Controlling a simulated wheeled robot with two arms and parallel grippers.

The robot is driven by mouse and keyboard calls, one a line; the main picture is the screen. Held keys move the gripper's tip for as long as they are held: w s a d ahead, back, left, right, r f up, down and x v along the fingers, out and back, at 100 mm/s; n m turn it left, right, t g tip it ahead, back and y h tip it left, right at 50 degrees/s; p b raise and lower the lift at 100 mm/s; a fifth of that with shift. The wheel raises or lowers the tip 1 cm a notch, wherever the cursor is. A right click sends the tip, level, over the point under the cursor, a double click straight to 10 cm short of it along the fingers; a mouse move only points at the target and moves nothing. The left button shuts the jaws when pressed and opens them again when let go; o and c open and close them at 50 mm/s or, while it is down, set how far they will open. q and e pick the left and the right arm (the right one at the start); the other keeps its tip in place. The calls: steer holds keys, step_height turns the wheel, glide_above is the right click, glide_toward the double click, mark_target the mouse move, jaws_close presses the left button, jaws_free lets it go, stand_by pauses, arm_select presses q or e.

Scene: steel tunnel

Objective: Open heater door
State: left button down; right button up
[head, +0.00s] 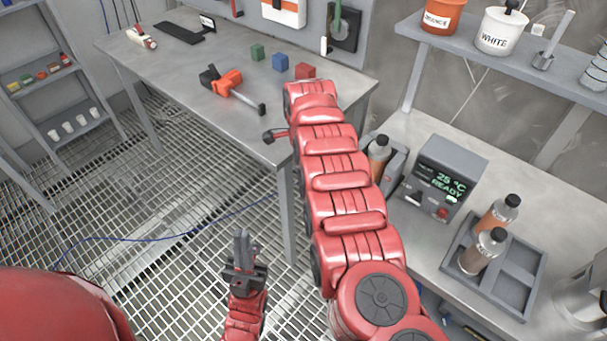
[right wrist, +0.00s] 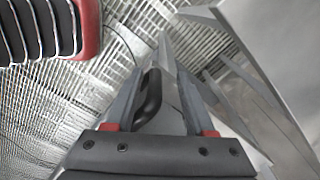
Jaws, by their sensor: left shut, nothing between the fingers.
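The heater (head: 440,180) is a grey box on the right-hand bench, its display reading 25 °C READY. A bottle (head: 378,152) stands in a grey part at its left, partly hidden by my right arm. I cannot make out a door in the head view. My left gripper (head: 242,254) is shut and empty, low over the floor grating, well left of the heater. My right gripper (right wrist: 160,75) shows in the right wrist view with its fingers apart. A dark curved handle (right wrist: 150,97) lies between them, closer to the left finger; whether they touch is unclear.
A grey tray (head: 520,280) with two bottles stands right of the heater. The left metal table (head: 180,75) carries an orange-black tool (head: 228,84) and coloured blocks. A shelf with tubs (head: 442,15) hangs above. A blue cable (head: 150,237) crosses the grating.

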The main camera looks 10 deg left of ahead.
step_height(320, 180, up, 17)
steer(key=shift+p, duration=0.45)
